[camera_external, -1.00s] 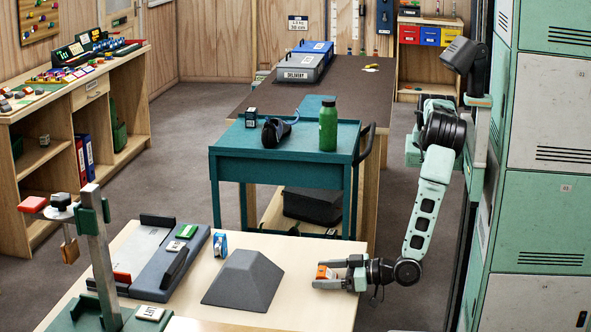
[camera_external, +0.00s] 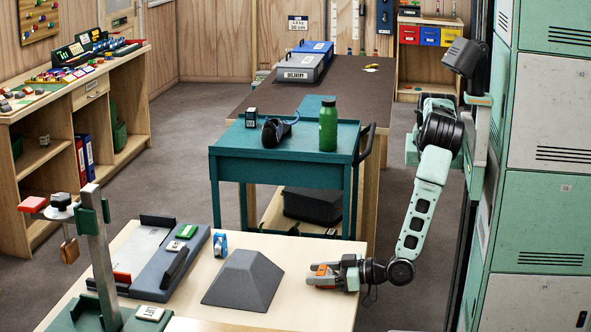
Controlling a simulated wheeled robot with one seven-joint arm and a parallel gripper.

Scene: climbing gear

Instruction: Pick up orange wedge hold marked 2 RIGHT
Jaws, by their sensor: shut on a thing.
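My gripper (camera_external: 334,274) reaches in from the right, low over the light wooden table (camera_external: 310,310). It is shut on a small orange hold (camera_external: 323,270) at the table's right part. The fingers cover part of the hold, and its marking cannot be read. I cannot tell whether the hold touches the tabletop.
A grey truncated pyramid (camera_external: 243,281) stands just left of my gripper. A grey-blue tray fixture (camera_external: 165,262) and a small blue object (camera_external: 220,245) lie further left. A metal post (camera_external: 101,250) stands at the front left. A teal cart (camera_external: 284,140) with a green bottle (camera_external: 328,127) stands behind.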

